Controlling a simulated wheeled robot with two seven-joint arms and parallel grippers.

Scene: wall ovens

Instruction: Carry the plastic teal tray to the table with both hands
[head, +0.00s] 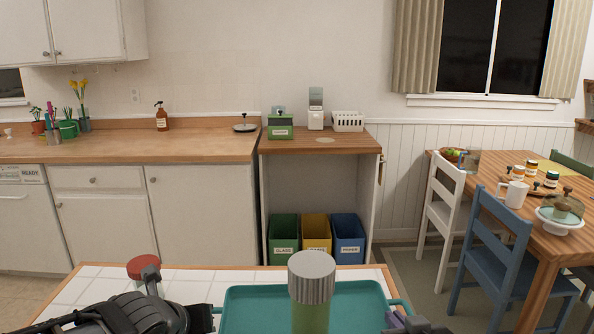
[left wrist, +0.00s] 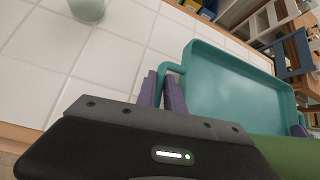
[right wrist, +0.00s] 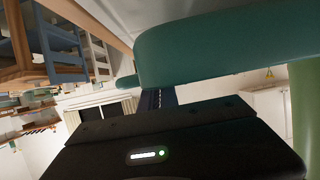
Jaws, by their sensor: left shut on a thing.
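The teal tray (head: 255,309) lies at the white tiled counter's near part, cut off by the bottom of the head view. A green bottle with a grey ribbed cap (head: 312,275) stands upright at the tray and hides part of it. My left gripper (left wrist: 166,88) is shut on the tray's left handle, beside the rim. My right gripper (right wrist: 158,98) is at the tray's right end, its fingers close against the teal rim; whether they grip the handle is hidden. The wooden table (head: 540,240) stands at the right of the head view.
A blue chair (head: 490,262) and a white chair (head: 447,205) stand at the table's near side. The table holds a white mug (head: 513,194), jars and a cake stand (head: 560,222). A red-topped item (head: 144,267) stands left on the tiled counter (head: 90,288). Bins (head: 317,236) sit beyond.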

